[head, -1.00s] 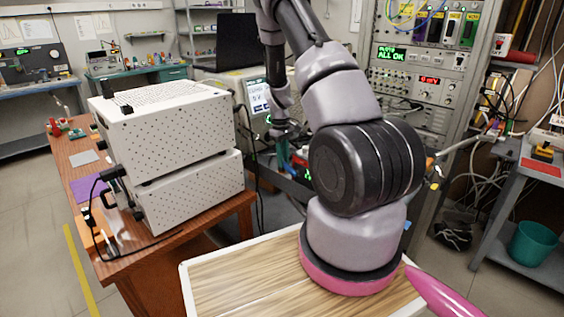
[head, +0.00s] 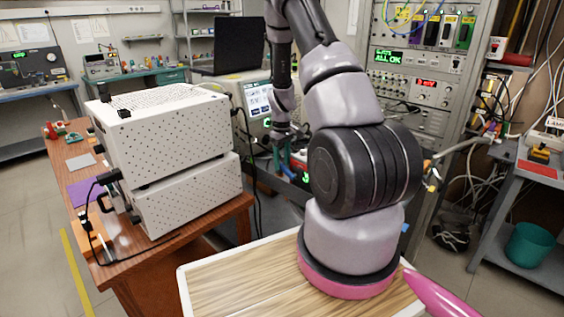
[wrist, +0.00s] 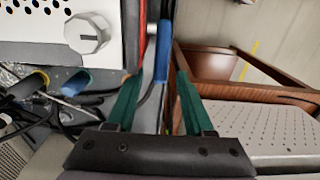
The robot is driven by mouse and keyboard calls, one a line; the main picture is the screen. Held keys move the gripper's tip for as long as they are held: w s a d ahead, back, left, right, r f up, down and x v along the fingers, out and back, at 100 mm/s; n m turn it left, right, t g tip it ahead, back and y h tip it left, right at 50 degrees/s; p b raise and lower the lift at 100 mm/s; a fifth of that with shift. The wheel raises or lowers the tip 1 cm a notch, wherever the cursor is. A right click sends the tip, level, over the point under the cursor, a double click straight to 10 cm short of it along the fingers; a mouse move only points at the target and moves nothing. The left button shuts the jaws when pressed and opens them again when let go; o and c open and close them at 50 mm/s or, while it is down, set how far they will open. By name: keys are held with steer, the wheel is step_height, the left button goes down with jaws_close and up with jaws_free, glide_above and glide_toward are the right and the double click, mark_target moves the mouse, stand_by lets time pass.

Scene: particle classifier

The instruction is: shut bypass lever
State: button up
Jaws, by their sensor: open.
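My gripper (wrist: 157,76) is open, with its two green fingers apart in the wrist view. In the head view my gripper (head: 281,160) points down in front of the instruments behind the white boxes. A small blue part (head: 288,173) shows close by it; the lever is otherwise hard to make out there.
A white panel with a knob (wrist: 87,33) stands left of the fingers. A yellow handle (wrist: 30,84), another blue handle (wrist: 75,83) and cables lie below it. A perforated white box (wrist: 265,130) on the wooden table (head: 80,180) is close on the right.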

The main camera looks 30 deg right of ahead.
step_height(320, 180, up, 11)
steer(key=shift+f, duration=0.15)
steer(key=shift+o, duration=0.4)
steer(key=s+a+f+n+g+h, duration=0.35)
steer(key=s+a+f+n, duration=0.2)
steer(key=f+n, duration=0.2)
steer(key=n+t+h, duration=1)
steer(key=n+h, duration=0.4)
steer(key=n, duration=1)
glide_toward(282, 169)
steer(key=shift+y, duration=0.25)
steer(key=x, duration=0.9)
steer(key=shift+d+r, duration=0.1)
steer(key=shift+d, duration=0.05)
